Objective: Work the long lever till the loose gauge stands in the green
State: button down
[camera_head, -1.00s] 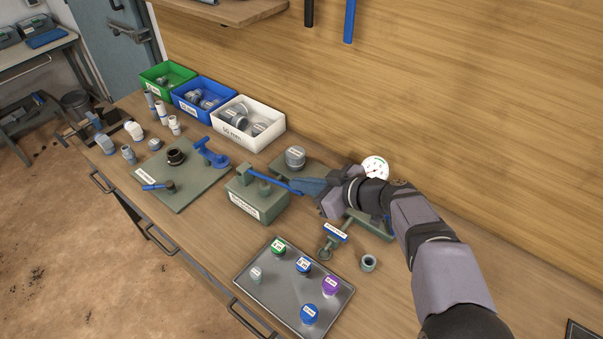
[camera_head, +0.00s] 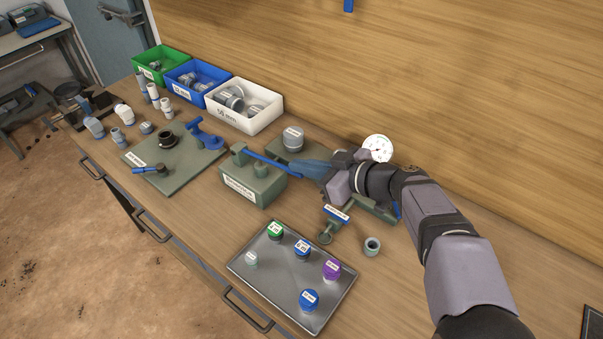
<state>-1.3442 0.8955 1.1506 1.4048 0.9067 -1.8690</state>
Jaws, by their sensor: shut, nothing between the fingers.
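The long blue lever (camera_head: 268,159) runs right from the post on a green pump block (camera_head: 252,185), which has a white label on its front. My gripper (camera_head: 307,169) is shut at the lever's right end, with nothing between its fingers. The fingers overlap the lever's tip, and I cannot tell whether they touch it. A round white gauge (camera_head: 377,148) shows just behind my gripper, near the wall. Its dial is too small to read the needle or find a green band. My wrist and arm hide part of the bench there.
A grey tray (camera_head: 270,292) with several coloured caps lies in front. Green (camera_head: 160,66), blue (camera_head: 196,83) and white (camera_head: 244,107) bins stand at the back left. A green plate (camera_head: 172,157) with valves is left of the block. A loose grey fitting (camera_head: 372,246) stands right of the tray.

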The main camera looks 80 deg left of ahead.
notch_tip(320, 180, down, 6)
jog(key=g+y+b, duration=0.2)
jog(key=b, duration=2)
jog(key=shift+w+d+f, duration=0.25)
jog(key=shift+w+d, duration=0.05)
jog(key=shift+d, duration=0.15)
jog(key=shift+f, duration=0.1)
notch_tip(320, 180, up, 5)
jog(key=b+v, duration=0.2)
jog(key=v, duration=0.8)
jog(key=shift+r+b, duration=0.3)
jog(key=shift+w, duration=0.1)
